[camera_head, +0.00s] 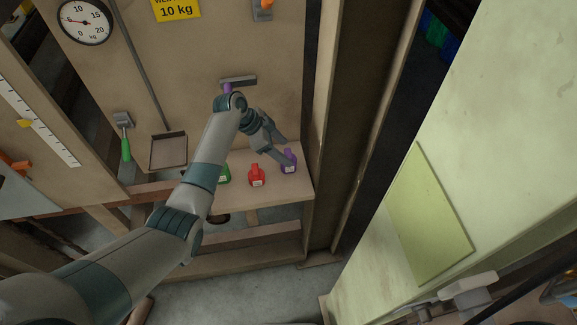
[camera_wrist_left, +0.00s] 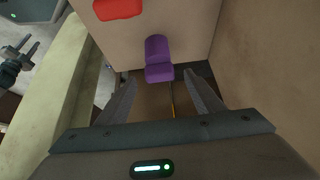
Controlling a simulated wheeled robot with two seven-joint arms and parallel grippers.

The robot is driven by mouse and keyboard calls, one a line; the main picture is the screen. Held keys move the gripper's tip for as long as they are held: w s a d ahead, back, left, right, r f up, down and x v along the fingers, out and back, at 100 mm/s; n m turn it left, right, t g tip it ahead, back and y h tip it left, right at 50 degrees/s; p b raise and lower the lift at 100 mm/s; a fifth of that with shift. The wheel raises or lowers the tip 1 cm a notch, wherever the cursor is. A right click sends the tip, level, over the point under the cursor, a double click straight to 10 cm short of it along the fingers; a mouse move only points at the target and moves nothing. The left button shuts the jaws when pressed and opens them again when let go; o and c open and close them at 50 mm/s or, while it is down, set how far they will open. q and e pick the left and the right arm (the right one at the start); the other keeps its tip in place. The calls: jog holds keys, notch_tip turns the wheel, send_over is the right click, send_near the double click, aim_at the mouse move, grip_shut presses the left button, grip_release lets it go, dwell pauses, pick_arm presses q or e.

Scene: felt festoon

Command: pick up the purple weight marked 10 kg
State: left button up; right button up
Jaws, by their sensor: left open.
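The purple weight (camera_head: 289,161) stands on the wooden shelf (camera_head: 262,197) near its right end. It has a pale label, too small to read. My left gripper (camera_head: 287,148) is open, with its fingers close above and beside the weight. In the left wrist view the purple weight (camera_wrist_left: 158,62) shows between and just beyond the fingertips (camera_wrist_left: 162,80), with nothing gripped. I cannot tell whether a finger touches it. A grey part at lower right (camera_head: 468,288) looks like my right gripper, its jaws unclear.
A red weight (camera_head: 257,176) stands just left of the purple one, and a partly hidden green weight (camera_head: 225,174) is further left. A yellow 10 kg sign (camera_head: 177,10) and a dial (camera_head: 85,22) are on the back board. A wooden post (camera_head: 340,120) rises close on the right.

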aim_at(295, 157)
pick_arm(q)
jog(key=shift+d+f, duration=0.3)
jog(key=shift+f, duration=0.2)
jog(key=shift+b, duration=0.3)
jog(key=b+x, duration=0.4)
jog(key=shift+f, duration=0.25)
jog(key=shift+b+x, duration=0.95)
jog(key=shift+w+d+r, duration=0.1)
jog(key=shift+r, duration=0.1)
jog(key=c, duration=1.5)
